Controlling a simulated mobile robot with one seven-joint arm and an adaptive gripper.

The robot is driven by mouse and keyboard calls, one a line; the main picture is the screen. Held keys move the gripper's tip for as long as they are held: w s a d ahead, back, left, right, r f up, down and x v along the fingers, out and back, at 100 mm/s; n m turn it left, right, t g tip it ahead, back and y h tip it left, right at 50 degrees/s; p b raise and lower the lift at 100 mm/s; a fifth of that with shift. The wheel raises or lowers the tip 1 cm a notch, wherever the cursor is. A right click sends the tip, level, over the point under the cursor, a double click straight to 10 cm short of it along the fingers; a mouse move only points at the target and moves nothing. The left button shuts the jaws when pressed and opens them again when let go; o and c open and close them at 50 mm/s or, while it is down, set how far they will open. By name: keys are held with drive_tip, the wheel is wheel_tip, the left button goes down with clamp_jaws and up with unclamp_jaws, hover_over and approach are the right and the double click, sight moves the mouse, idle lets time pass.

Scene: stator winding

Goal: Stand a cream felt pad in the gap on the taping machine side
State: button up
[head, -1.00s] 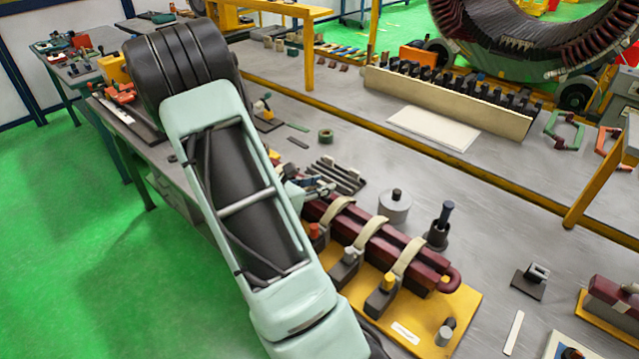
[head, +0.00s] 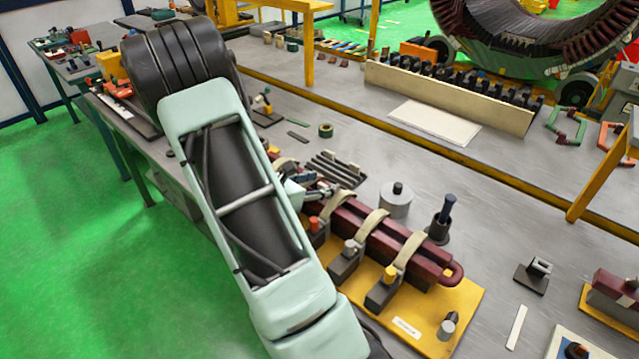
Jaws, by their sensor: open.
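Maroon coil bars (head: 385,244) lie along a yellow fixture board (head: 462,300) at the lower middle of the head view, under curved cream straps (head: 372,222). My gripper (head: 324,189) is small in view at the far left end of the bars, beside my arm. It is open, and I see nothing held in it. I cannot tell whether these are felt pads. My arm covers the near left end of the fixture. I cannot make out the gap or which part is the taping machine.
A grey cylinder (head: 396,201) and a dark pot with a blue-topped tool (head: 441,222) stand behind the bars. A green tape roll (head: 326,131) lies beyond the rack. A white sheet (head: 434,122) lies before a long slotted rack (head: 450,95). The grey tabletop between is mostly clear.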

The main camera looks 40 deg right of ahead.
drive_tip(key=shift+a, duration=0.1)
drive_tip(key=v, duration=1.2)
